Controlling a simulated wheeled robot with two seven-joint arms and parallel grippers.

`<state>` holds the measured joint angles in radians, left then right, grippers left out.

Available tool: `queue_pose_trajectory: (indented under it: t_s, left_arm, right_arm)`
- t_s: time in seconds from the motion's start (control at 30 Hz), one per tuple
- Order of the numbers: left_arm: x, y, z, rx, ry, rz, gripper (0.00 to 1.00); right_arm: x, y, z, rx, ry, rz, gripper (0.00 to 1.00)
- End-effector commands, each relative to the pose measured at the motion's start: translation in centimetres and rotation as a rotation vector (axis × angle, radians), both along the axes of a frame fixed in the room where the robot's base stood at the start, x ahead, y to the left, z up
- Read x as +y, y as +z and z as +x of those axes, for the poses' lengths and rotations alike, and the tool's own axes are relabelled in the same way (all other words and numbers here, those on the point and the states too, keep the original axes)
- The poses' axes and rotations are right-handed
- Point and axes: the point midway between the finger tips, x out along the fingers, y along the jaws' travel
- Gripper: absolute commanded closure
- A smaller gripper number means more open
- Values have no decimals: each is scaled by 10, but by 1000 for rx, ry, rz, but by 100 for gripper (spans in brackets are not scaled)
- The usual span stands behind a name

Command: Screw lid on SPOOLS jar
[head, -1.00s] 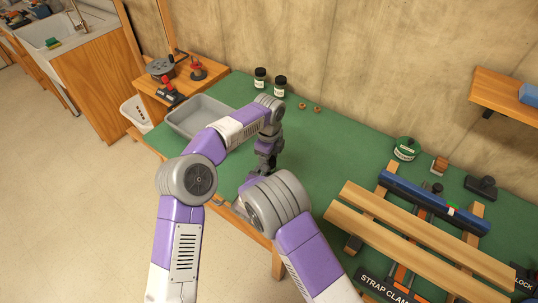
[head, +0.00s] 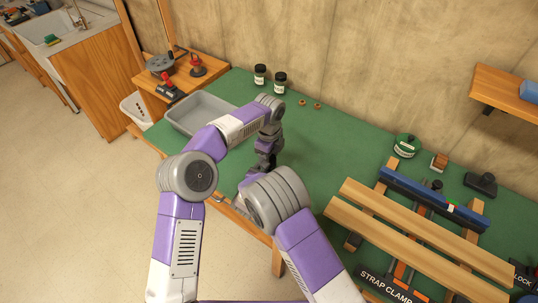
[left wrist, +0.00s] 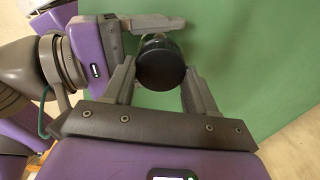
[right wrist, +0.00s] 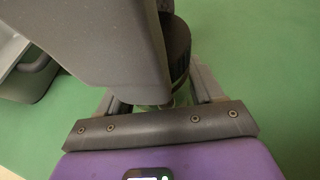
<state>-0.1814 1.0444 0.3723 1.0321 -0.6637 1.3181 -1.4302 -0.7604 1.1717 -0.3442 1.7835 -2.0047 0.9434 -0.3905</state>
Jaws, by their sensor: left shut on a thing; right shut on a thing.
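A black round lid (left wrist: 160,66) sits between the fingers of my left gripper (left wrist: 160,80), which is shut on it. The lid is on top of a small glass jar, whose side shows in the right wrist view (right wrist: 181,93). My right gripper (right wrist: 160,98) is shut on the jar below the lid. My left gripper also shows in the head view (head: 267,160), low over the green bench top; my arm hides the jar there. I cannot read a label on the held jar, nor tell how far the lid is seated.
Two dark-lidded jars (head: 280,83) stand by the wall on the green bench (head: 335,140), near two small brown rings (head: 310,104). A grey tray (head: 200,110) is at left. A green round tin (head: 406,146) and wooden boards with clamps (head: 420,235) fill the right.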

Motion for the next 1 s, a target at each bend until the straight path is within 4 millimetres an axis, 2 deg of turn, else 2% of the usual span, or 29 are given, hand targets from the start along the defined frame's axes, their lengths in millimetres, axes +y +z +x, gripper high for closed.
queue_pose_trajectory:
  t_s: [0.2, 0.23, 0.37, 0.83, 1.0]
  left_arm:
    - [0, -5, 0, 1, 1, 0, 72]
    - [0, -4, 0, 1, 1, 0, 39]
    - [0, -4, 0, 3, 0, 1, 19]
    - [0, -4, -3, 9, -2, 2, 18]
    - [-2, 16, -2, 4, -2, -1, 18]
  right_arm:
    - [0, 1, 0, -1, 0, 0, 89]
    - [0, 1, 0, -1, 0, 0, 100]
    - [0, 1, 0, -2, -1, 0, 100]
    - [-3, 1, 2, -2, -5, -2, 100]
    - [-4, -1, 2, 0, -6, -3, 100]
